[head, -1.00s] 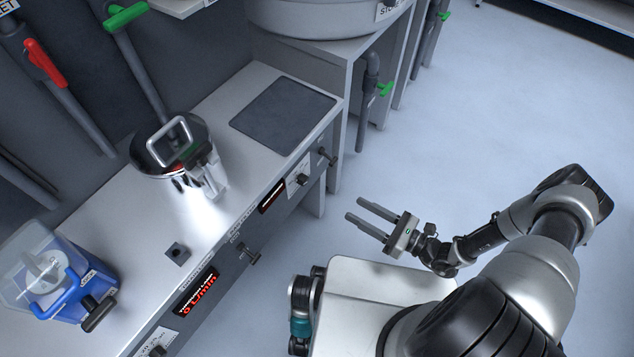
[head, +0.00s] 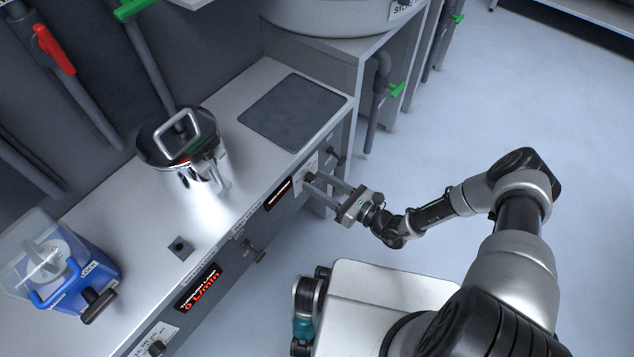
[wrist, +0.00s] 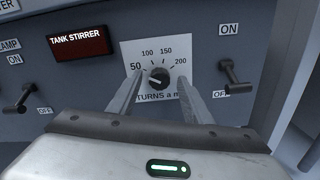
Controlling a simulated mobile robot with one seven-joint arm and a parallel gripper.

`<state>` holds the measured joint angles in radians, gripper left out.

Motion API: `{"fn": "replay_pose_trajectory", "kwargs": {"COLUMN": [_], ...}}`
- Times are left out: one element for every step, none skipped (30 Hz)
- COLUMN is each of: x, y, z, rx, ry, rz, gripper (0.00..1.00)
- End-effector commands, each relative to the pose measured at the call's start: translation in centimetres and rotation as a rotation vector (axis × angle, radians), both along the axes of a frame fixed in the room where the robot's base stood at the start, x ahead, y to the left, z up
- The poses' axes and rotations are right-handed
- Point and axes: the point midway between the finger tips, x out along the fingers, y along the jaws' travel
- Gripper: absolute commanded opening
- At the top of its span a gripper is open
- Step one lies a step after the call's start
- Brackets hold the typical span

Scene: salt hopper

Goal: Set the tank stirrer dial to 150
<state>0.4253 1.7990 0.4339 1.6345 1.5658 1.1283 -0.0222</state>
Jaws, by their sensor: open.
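The tank stirrer dial (wrist: 158,77) is a small dark knob on a white scale plate marked 50, 100, 150 and 200, in the wrist view. Its light pointer line seems to point left, near or below the 50 mark. My gripper (wrist: 160,80) is open, with one finger on each side of the knob. Whether the fingers touch it I cannot tell. In the head view my gripper (head: 312,182) reaches the bench's front panel, and its fingers partly hide the dial. The dark TANK STIRRER display (wrist: 80,43) is left of the dial and shows no lit digits.
A lever switch (wrist: 231,77) marked ON and OFF is close to the right of the dial; another switch (wrist: 18,98) is at left. A steel pot (head: 178,140) and blue-based container (head: 62,268) stand on the bench (head: 135,205). Floor to the right is clear.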

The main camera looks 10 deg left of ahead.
Motion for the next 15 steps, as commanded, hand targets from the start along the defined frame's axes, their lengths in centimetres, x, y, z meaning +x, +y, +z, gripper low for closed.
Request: {"fn": "replay_pose_trajectory", "kwargs": {"x": [0.11, 0.18, 0.26, 0.3, 0.33, 0.36, 0.37, 0.37, 0.37, 0.36, 0.37, 0.36, 0.36, 0.36, 0.35], "y": [0.42, 0.56, 0.73, 0.8, 0.87, 0.92, 0.94, 0.94, 0.94, 0.93, 0.93, 0.93, 0.92, 0.92, 0.92], "z": [-0.05, -0.04, -0.03, -0.02, -0.01, 0.0, 0.0, 0.01, 0.01, 0.01, 0.01, 0.02, 0.01, 0.01, 0.02], "rx": [0.0, 0.0, 0.0, 0.0, 0.0, 0.0, 0.0, 0.0, 0.0, 0.0, 0.0, 0.0, 0.0, 0.0, 0.0], "ry": [0.0, 0.0, 0.0, 0.001, 0.001, 0.001, 0.001, 0.001, 0.001, 0.001, 0.001, 0.001, 0.001, 0.001, 0.001], "rz": [0.001, 0.001, 0.0, 0.0, 0.0, -0.001, -0.001, -0.001, -0.001, -0.001, -0.001, 0.0, 0.0, 0.0, 0.0], "gripper": [0.45, 0.45, 0.45, 0.45, 0.45, 0.45, 0.45, 0.45, 0.45, 0.45, 0.45, 0.45, 0.42, 0.37, 0.3]}}
